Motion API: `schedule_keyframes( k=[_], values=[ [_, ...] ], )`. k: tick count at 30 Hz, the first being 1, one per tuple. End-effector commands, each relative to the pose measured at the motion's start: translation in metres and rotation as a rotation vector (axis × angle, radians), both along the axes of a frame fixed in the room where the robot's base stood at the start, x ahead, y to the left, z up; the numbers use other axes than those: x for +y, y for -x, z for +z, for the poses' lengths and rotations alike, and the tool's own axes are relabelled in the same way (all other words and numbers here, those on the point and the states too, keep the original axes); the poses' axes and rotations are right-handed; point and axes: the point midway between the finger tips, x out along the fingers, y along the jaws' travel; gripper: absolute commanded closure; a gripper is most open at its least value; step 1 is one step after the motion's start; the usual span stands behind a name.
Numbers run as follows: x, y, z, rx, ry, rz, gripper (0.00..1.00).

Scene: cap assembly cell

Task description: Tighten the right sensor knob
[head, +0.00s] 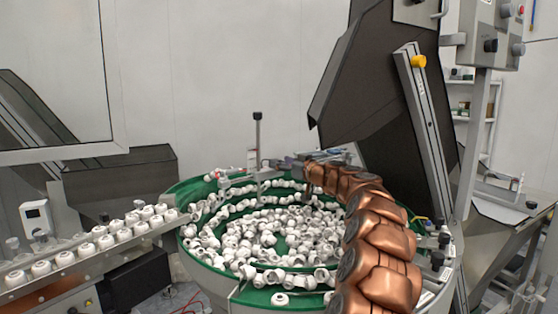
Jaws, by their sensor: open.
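My copper arm curves up from the lower right over the bowl. My gripper (288,163) is at the bowl's back rim, small and dark against the fittings there. It is open, and I see nothing held in it. Small sensor fittings (252,163) with red and blue parts sit at the back rim, just left of my gripper. The right sensor knob cannot be told apart among these fittings, and my arm may hide it. Black knobs (437,261) also show on the bowl's right edge, behind and right of my arm.
The green feeder bowl (178,192) holds many white caps (262,228). A thin post (257,135) stands at its back. A rail (92,255) with white caps runs in from the left. A tall dark hopper (375,85) with a yellow knob (418,62) rises at the right.

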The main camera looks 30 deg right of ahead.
Motion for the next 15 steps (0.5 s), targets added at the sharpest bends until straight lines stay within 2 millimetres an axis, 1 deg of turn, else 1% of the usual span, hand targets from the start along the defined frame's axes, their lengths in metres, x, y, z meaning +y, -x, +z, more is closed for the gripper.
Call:
schedule_keyframes(
  k=[3, 6, 15],
  values=[
    [0.001, -0.01, 0.0, 0.002, 0.001, -0.001, 0.37],
    [0.002, -0.015, 0.0, 0.001, 0.001, -0.001, 0.37],
    [0.003, -0.018, 0.0, -0.001, 0.0, -0.001, 0.37]
  ],
)
